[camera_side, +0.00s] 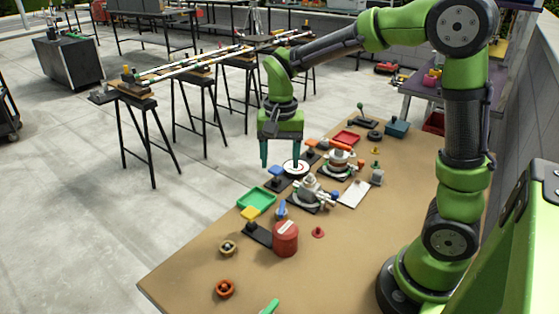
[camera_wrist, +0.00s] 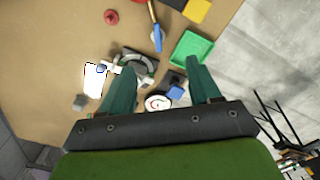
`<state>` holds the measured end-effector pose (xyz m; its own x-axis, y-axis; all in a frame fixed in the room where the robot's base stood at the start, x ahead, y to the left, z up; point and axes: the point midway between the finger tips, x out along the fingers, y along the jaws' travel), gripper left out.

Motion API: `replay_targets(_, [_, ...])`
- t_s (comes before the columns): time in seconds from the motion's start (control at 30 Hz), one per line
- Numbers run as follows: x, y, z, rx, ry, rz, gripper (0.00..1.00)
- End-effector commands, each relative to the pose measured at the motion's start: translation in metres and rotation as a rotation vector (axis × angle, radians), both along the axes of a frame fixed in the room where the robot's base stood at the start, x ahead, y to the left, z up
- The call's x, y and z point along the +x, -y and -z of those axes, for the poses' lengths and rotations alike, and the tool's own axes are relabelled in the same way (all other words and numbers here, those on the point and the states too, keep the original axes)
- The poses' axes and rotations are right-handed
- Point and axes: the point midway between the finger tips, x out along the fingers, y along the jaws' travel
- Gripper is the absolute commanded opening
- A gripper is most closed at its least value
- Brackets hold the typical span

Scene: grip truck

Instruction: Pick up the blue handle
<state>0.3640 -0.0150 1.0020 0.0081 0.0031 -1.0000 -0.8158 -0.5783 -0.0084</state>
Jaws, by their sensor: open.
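My gripper (camera_side: 279,163) points down above the workbench, its two green fingers apart with nothing between them. It also shows in the wrist view (camera_wrist: 162,67). A slim blue handle-like piece (camera_side: 282,208) stands between the green tray and the red can; in the wrist view it is the elongated blue piece (camera_wrist: 157,38) beyond the fingertips. A blue block (camera_side: 276,171) on a black base is just below the fingers; it shows in the wrist view (camera_wrist: 175,93) between them. I cannot tell which blue piece is the named handle.
A green tray (camera_side: 257,200), red can (camera_side: 285,240) and yellow block (camera_side: 250,213) lie toward the front. A white round dial (camera_side: 296,167) and grey clamp-like fixtures (camera_side: 312,190) stand close to the fingers.

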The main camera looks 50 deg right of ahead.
Motion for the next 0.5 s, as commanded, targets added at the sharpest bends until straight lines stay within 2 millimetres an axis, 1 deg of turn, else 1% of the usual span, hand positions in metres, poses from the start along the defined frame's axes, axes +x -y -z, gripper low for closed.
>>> replay_targets(0.03, [0.002, 0.002, -0.006, -0.006, 0.002, 0.045, 0.62])
replay_targets(0.07, [0.001, 0.002, -0.007, -0.007, -0.001, 0.065, 0.62])
replay_targets(0.17, [-0.001, 0.002, 0.0, -0.005, -0.013, 0.096, 0.62])
replay_targets(0.27, [-0.002, 0.002, 0.017, -0.004, -0.015, 0.098, 0.62])
replay_targets(0.5, [-0.002, 0.002, 0.07, -0.004, -0.017, 0.096, 0.62])
